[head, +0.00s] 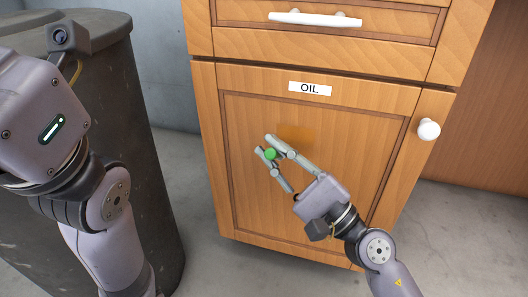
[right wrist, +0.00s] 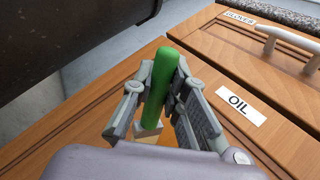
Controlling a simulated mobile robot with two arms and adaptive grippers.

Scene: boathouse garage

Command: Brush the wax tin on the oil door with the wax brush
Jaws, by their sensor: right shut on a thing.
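The oil door (head: 240,150) is a wooden cabinet door with a white "OIL" label; it is closed. A faint orange-brown patch (head: 298,133) shows on its panel below the label; I see no separate tin. My right gripper (head: 269,147) is in front of the door, just left of the patch, shut on the wax brush (head: 270,154). The brush's green handle (right wrist: 162,85) stands between the fingers in the right wrist view, with a pale block below it. Its bristles are hidden, and I cannot tell whether it touches the door. My left gripper's fingers are out of view.
A drawer with a white handle (head: 315,19) is above the door. A white knob (head: 429,129) is at the door's right. A large dark bin (head: 140,140) stands left of the cabinet. Bare concrete floor (head: 205,263) lies between them.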

